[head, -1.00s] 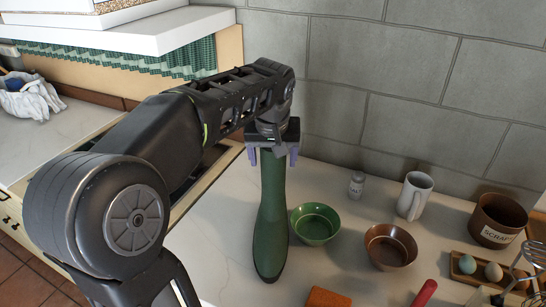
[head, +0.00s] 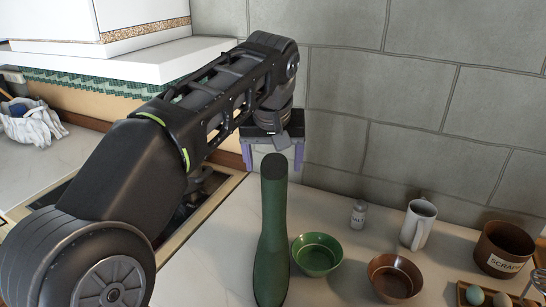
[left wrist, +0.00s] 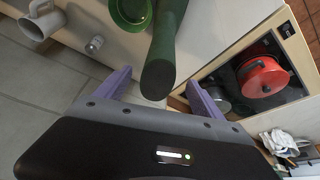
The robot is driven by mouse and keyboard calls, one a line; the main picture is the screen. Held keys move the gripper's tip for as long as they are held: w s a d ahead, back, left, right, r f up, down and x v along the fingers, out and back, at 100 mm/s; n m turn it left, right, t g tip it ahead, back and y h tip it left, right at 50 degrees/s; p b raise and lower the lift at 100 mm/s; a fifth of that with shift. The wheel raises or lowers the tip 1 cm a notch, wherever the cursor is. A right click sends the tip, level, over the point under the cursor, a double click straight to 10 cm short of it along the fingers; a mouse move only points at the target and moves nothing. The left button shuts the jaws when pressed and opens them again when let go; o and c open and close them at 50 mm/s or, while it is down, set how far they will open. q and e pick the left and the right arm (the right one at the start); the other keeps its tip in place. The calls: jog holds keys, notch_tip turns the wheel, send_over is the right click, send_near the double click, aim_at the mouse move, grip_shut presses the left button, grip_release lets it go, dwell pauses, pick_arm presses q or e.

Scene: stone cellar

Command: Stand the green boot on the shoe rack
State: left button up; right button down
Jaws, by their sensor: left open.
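The green boot (head: 272,225) stands upright on the pale counter, with its dark shaft opening (head: 274,164) at the top. Its lower end is cut off by the head view's bottom edge. My left gripper (head: 273,167) is open, its two purple fingers hanging down just behind and about level with the boot's top. In the left wrist view the open left gripper (left wrist: 158,76) faces the boot (left wrist: 163,55), whose shaft end shows between the fingers without visible grip. I cannot make out a shoe rack. My right gripper is not in view.
A green bowl (head: 316,254), a brown bowl (head: 394,277), a salt shaker (head: 358,214), a white mug (head: 418,224) and a scraps pot (head: 503,248) stand right of the boot. A stone wall (head: 420,90) closes the back.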

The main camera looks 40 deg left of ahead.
pick_arm(q)
jog(key=shift+v, duration=0.95)
jog(key=shift+o, duration=0.6)
jog(key=shift+w+f, duration=0.1)
jog(key=shift+f, duration=0.05)
